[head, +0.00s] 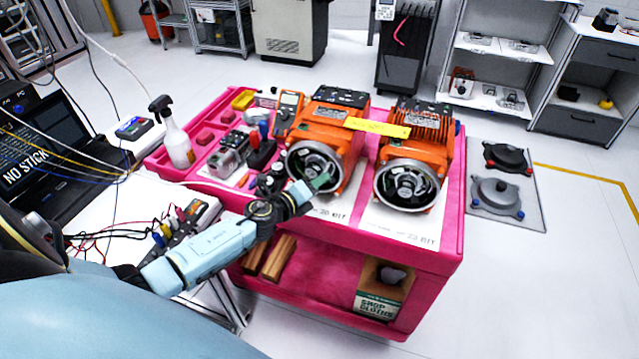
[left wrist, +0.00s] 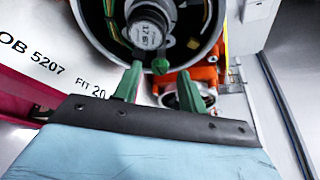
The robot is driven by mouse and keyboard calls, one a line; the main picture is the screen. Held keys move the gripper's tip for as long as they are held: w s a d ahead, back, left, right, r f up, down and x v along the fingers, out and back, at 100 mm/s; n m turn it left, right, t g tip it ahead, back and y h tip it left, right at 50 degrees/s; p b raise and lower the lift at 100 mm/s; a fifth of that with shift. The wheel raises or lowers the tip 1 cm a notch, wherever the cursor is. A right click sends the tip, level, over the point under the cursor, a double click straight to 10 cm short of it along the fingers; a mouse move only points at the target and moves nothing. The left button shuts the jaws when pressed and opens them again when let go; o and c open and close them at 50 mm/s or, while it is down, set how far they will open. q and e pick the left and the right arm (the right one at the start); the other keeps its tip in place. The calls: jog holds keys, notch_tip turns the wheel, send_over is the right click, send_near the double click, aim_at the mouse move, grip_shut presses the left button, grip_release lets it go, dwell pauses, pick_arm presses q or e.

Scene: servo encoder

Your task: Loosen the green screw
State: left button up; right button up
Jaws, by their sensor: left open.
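A small green screw (left wrist: 160,66) sits at the edge of the dark round housing (left wrist: 112,42) in the left wrist view, just below the labelled encoder cylinder (left wrist: 147,28). My left gripper (left wrist: 158,84) has its two green fingers apart, one on each side of the screw and slightly short of it. Whether a finger touches it is unclear. In the head view my left gripper (head: 318,184) is at the lower right of the open round face of the left orange motor (head: 336,132). The screw cannot be made out there. My right gripper is in neither view.
A second orange motor (head: 428,133) stands to the right on the pink cart (head: 448,235). A yellow strip (head: 378,127) spans between the motors. Tools and a meter (head: 288,108) fill the tray at left. A spray bottle (head: 174,135) stands at the cart's left end.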

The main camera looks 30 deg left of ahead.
pick_arm(q)
jog(key=shift+x, duration=0.8)
jog(key=shift+s, duration=0.1)
grip_shut()
jog(key=shift+f+n+t+b, duration=0.2)
jog(key=shift+n+t+b, duration=0.65)
jog(key=shift+n+b, duration=1.45)
jog(key=shift+f+n+t+b, duration=0.25)
jog(key=shift+n+t+b, duration=0.65)
jog(key=shift+n+b, duration=1.35)
jog(key=shift+f+n+t+b, duration=0.2)
jog(key=shift+n+t+b, duration=0.65)
jog(key=shift+n+b, duration=1.4)
grip_release()
